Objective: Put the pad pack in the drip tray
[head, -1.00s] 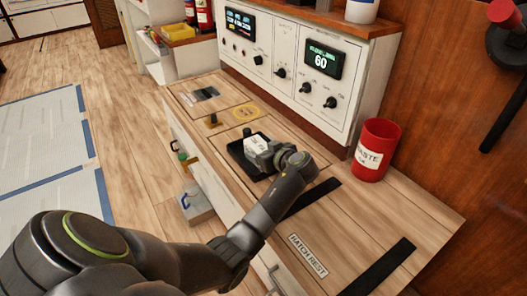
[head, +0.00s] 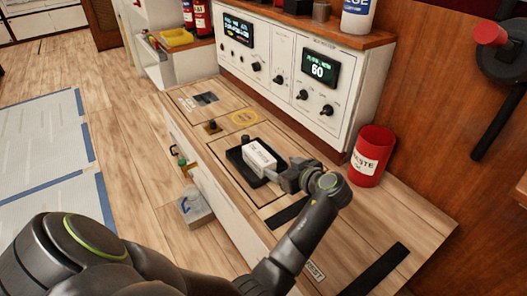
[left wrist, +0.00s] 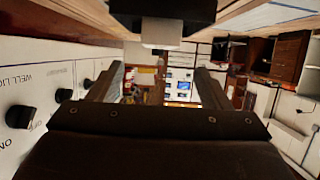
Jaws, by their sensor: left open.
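The white pad pack (head: 259,157) rests in the black drip tray (head: 238,163) on the wooden counter. My left gripper (head: 281,176) is beside the tray's near right end, open, with the pack outside its fingers. In the left wrist view, which looks upside down, the open fingers of my left gripper (left wrist: 157,85) have nothing between them. There the pad pack (left wrist: 161,34) and the dark tray (left wrist: 165,9) show at the top centre, beyond the fingertips. My right gripper is not in view.
A red waste bin (head: 371,156) stands on the counter to the right. The control panel (head: 280,72) rises along the back. A small brown knob (head: 212,126) stands on the counter left of the tray. Black strips (head: 377,270) lie on the front part of the counter.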

